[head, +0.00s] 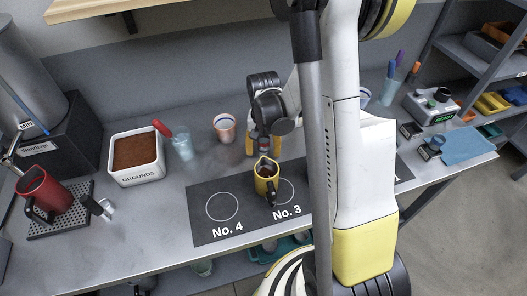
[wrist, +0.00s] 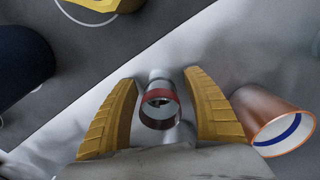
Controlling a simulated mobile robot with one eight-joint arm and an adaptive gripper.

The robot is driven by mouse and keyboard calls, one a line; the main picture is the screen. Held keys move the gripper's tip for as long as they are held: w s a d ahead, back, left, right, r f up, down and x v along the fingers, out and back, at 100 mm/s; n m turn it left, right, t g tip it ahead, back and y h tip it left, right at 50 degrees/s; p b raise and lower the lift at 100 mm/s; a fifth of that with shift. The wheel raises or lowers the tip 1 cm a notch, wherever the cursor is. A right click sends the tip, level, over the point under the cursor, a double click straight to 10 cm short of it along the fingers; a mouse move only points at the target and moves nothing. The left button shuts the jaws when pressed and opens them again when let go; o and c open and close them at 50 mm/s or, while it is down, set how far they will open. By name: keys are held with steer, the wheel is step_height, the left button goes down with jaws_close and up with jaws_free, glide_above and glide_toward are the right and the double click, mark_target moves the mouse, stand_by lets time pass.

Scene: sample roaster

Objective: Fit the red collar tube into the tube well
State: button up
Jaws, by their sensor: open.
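The red collar tube (wrist: 160,97) is a small clear or grey tube with a red band and a dark open mouth. In the wrist view it is between the two yellow fingers of my gripper (wrist: 160,78), with a visible gap on each side. My gripper is open and not closed on it. In the head view my gripper (head: 262,146) is low over the grey counter behind the yellow pitcher, and it largely hides the tube. I cannot make out the tube well in either view.
A copper cup (wrist: 274,124) stands close beside the right finger; the head view shows it left of my gripper (head: 224,128). A yellow pitcher (head: 266,181) stands in front on the dark mat (head: 205,232). A glass (head: 182,147) and the grounds bin (head: 137,178) are farther left.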

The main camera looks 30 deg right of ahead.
steer(key=shift+f, duration=0.35)
steer(key=shift+r, duration=0.1)
steer(key=shift+c, duration=0.2)
jaws_close()
step_height(320, 180, up, 10)
steer(key=p, duration=0.4)
stand_by(0.4)
